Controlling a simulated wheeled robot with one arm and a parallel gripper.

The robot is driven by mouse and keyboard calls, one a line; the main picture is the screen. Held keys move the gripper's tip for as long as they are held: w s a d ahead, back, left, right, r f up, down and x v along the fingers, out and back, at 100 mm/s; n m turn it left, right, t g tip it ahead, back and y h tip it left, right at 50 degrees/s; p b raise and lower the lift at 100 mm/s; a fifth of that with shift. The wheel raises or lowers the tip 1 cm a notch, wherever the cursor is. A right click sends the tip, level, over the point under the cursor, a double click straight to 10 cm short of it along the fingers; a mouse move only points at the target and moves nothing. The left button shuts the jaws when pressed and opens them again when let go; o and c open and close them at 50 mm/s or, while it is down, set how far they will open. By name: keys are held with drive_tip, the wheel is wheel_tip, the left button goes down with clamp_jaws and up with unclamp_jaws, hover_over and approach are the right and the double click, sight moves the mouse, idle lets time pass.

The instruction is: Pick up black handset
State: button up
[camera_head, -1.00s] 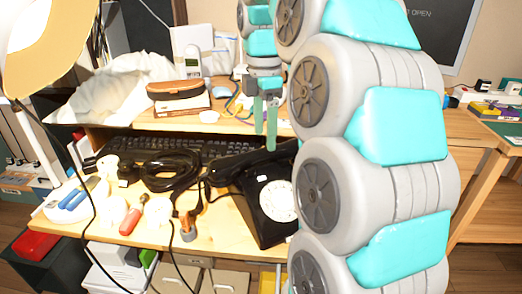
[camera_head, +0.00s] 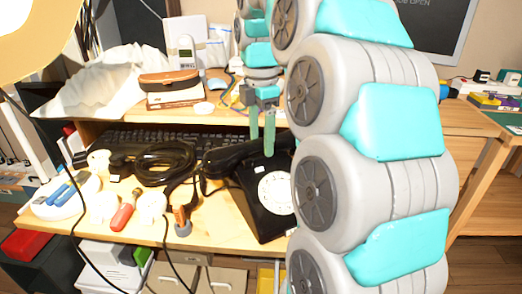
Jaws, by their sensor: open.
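The black handset (camera_head: 232,158) lies across the top of a black dial phone (camera_head: 262,207) with a white dial, on the desk's lower surface. My gripper (camera_head: 262,146) has two green fingers pointing down. It is open, with its fingertips at the handset's middle to right part in the picture. I cannot tell whether the fingers touch the handset or are just above it. The handset's right end is partly hidden behind the fingers and my arm.
A black keyboard (camera_head: 160,141) and a coiled black cable (camera_head: 166,165) lie left of the phone. A red-handled screwdriver (camera_head: 123,215) and small parts lie at the desk front. A raised shelf behind bears a brown case (camera_head: 170,80) and a cordless phone (camera_head: 187,52).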

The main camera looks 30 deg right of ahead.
drive_tip(key=shift+f, duration=0.7)
drive_tip(key=shift+c, duration=0.3)
clamp_jaws()
